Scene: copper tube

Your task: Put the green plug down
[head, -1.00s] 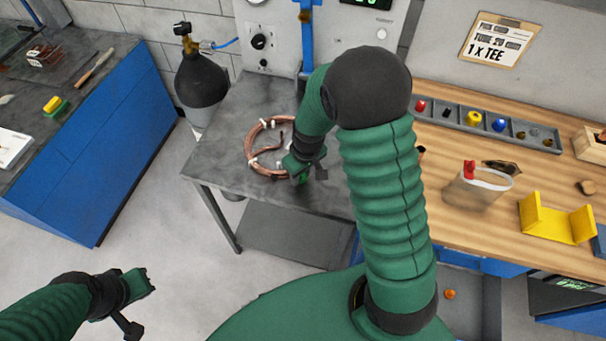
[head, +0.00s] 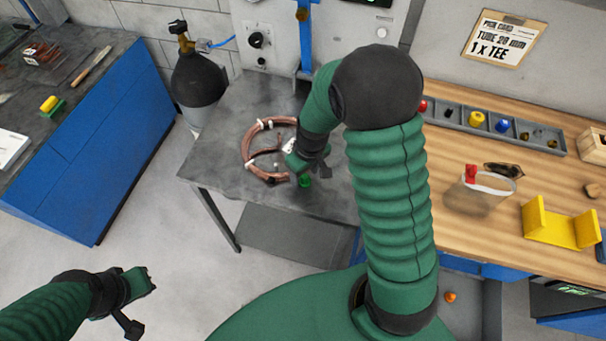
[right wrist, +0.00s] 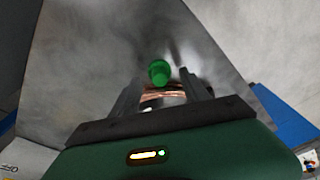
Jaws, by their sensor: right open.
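The green plug (head: 305,181) stands on the grey metal table near its front edge, just right of the copper tube coil (head: 247,152). My right gripper (head: 307,167) is above and beside it. In the right wrist view the green plug (right wrist: 159,72) shows just beyond the tips of my right gripper (right wrist: 160,85), whose fingers are apart with the plug free of them. Part of the copper coil (right wrist: 163,96) shows between the fingers. My left gripper (head: 140,284) hangs over the floor at lower left, empty; its jaw gap is too small to judge.
The grey table (head: 225,178) has bare room left of the coil.

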